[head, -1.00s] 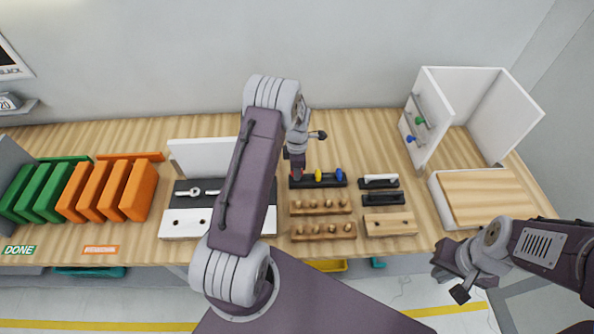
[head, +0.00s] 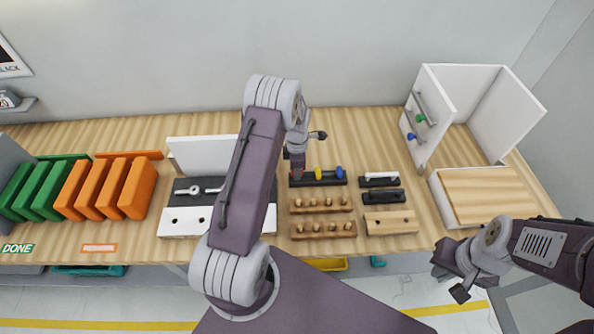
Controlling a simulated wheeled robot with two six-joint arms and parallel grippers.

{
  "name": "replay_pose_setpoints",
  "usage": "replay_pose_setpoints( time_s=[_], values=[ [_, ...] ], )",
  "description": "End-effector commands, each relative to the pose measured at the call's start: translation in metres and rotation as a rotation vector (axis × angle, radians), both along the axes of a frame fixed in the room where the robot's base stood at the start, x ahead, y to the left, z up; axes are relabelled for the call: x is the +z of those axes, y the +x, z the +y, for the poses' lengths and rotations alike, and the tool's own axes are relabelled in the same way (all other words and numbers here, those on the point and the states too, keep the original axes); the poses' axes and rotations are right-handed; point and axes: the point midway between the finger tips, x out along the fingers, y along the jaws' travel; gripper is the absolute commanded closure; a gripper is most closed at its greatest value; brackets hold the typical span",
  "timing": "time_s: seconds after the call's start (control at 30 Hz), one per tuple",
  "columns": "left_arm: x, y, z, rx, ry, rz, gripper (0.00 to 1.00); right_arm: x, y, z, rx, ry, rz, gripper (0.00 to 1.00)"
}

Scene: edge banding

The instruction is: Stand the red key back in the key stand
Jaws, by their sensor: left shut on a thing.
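The key stand (head: 325,182) is a dark block on the bench, right of my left arm. A yellow key (head: 318,173) and a blue key (head: 339,172) stand upright in it. The red key (head: 296,176) shows as a small red patch at the stand's left end, under my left gripper (head: 296,169). My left gripper points down and is shut on the red key. Whether the key's lower end is seated is too small to tell. My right gripper (head: 452,275) is off the bench's front edge, away from the stand; its jaw opening is unclear.
Wooden peg racks (head: 322,230) lie in front of the stand, with black-based handles (head: 380,197) to the right. A white open cabinet (head: 437,110) with knobs stands at the back right. Green and orange panels (head: 130,190) stand at the left. Bare bench lies behind the handles.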

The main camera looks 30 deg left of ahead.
Motion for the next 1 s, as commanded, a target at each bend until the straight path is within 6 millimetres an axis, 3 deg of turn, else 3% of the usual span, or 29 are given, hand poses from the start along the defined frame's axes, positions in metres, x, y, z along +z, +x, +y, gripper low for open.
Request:
replay_pose_setpoints(
  time_s=[0.5,0.53,0.6,0.63,1.0],
  values=[
    [-0.0035,0.0001,0.0001,0.000,0.000,0.000,1.00,-0.0026,0.0000,0.0000,0.000,0.000,0.000,1.00],
    [-0.0035,0.0001,0.0001,0.000,0.000,0.000,0.80,-0.0026,0.0000,0.0000,0.000,0.000,0.000,1.00],
    [-0.0035,0.0001,0.0001,0.000,0.000,0.000,0.60,-0.0026,0.0000,0.0001,0.000,0.000,0.000,1.00],
    [-0.0035,0.0001,0.0001,0.000,0.000,0.000,0.57,-0.0026,0.0000,0.0001,0.000,0.000,0.000,1.00],
    [-0.0007,0.0001,0.0001,0.000,0.000,0.000,0.57,-0.0003,0.0000,0.0000,0.000,0.000,0.000,1.00]
  ],
)
